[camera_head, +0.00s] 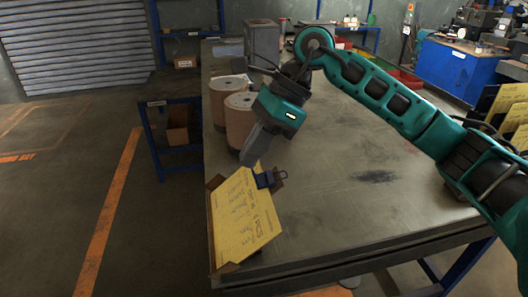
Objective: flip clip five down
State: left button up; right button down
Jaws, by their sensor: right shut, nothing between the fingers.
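A yellow sheet (240,215) with handwritten lines lies in or on a brown, open cardboard holder (214,184) at the table's front left corner. A dark blue clip (265,180) sits at the sheet's upper right edge, with a dark loop sticking out to the right. My right gripper (247,161) is shut and empty. It points down and to the left, just above and left of the clip; I cannot tell whether it touches the sheet's top edge. No number on the clip is readable. My left gripper is not in view.
Two brown rolls (243,118) stand on the grey table (340,195) behind the gripper. A grey box (262,40) stands at the far end. More yellow sheets (510,98) stand at the right edge. The table's middle is clear, apart from a dark stain.

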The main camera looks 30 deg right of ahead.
jog(key=shift+a+f, duration=0.1)
jog(key=shift+a, duration=0.05)
jog(key=shift+f, duration=0.1)
jog(key=shift+s+d+f+b, duration=0.1)
jog(key=shift+d+b, duration=0.1)
jog(key=shift+d, duration=0.2)
jog(key=shift+s+d+f+b, duration=0.1)
jog(key=shift+d+b, duration=0.1)
jog(key=shift+d, duration=0.15)
jog(key=shift+r, duration=0.1)
